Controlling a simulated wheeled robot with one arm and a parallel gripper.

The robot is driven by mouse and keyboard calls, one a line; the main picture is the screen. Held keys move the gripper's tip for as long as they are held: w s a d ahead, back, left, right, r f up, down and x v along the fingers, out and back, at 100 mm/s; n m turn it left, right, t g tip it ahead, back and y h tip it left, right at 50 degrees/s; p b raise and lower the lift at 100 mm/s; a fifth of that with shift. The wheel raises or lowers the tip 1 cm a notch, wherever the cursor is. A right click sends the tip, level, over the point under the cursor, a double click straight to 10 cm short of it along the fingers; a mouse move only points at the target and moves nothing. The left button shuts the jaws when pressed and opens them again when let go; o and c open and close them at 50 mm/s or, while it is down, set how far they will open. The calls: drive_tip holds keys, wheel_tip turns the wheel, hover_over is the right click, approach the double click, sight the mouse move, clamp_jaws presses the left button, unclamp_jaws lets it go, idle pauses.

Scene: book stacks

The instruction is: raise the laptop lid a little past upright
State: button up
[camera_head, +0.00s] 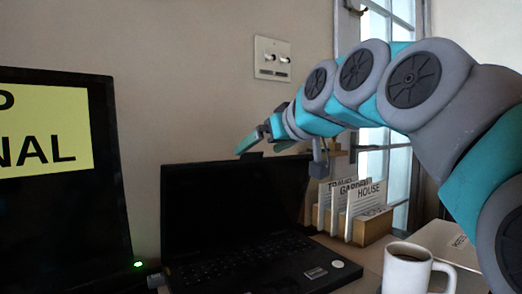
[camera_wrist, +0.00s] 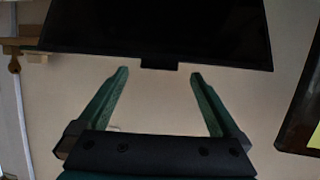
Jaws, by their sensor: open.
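The black laptop (camera_head: 262,262) stands open on the desk, its keyboard facing up. Its lid (camera_head: 225,205) stands roughly upright with the dark screen towards the head camera; its exact angle is hard to tell. In the wrist view the lid (camera_wrist: 160,28) fills the top, with a small dark tab (camera_wrist: 159,65) at its edge. My gripper (camera_head: 246,143) is at the lid's top edge in the head view. In the wrist view my gripper (camera_wrist: 158,76) is open, with its green fingertips apart and just short of the tab. Nothing is between the fingers.
A black monitor (camera_head: 112,185) with a yellow sign stands at the left. A wooden file holder (camera_head: 370,228) with labelled cards stands right of the laptop. A white mug (camera_head: 403,272) with dark liquid is at the front right. The wall with a switch plate (camera_head: 272,58) is behind.

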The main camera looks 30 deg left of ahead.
drive_tip(key=shift+x, duration=1.25)
clamp_jaws()
